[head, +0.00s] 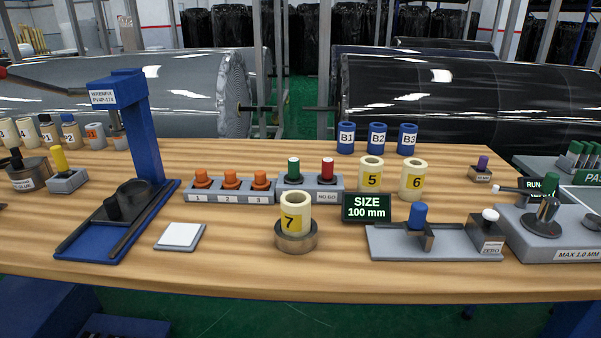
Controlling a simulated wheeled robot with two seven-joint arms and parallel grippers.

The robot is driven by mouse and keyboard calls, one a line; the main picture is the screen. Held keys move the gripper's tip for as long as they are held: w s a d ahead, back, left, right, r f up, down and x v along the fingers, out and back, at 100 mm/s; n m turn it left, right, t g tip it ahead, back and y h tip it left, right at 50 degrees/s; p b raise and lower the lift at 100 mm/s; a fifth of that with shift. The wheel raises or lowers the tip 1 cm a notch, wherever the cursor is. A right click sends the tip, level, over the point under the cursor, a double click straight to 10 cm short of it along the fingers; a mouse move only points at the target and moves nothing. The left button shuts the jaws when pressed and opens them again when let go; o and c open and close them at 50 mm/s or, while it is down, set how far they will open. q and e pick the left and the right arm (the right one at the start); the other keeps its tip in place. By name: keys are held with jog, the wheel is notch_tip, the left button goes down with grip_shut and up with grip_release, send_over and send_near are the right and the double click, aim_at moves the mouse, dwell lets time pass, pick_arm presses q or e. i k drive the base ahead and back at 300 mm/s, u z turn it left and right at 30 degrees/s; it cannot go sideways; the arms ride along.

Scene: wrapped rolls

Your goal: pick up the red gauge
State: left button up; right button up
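The red gauge (327,168) stands upright in the right-hand seat of a grey holder block (298,185) near the middle of the table, by a "NO GO" label. A green gauge (293,169) stands beside it on the left in the same block. The red gauge's lower end is hidden in the block. Neither of my grippers is in view.
A grey block with orange plugs (229,192) adjoins on the left. Tube 7 (296,212) in a metal ring and a "SIZE 100 mm" display (366,208) stand in front. Tube 5 (370,175) is right, and a blue press (143,130) left. Wood behind the red gauge is clear.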

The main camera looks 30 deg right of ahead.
aim_at(327, 178)
jog(key=k, duration=1.15)
jog(key=u, duration=0.85)
jog(key=i, duration=0.9)
jog(key=z, duration=0.7)
jog(key=i, duration=0.65)
jog(key=z, duration=0.75)
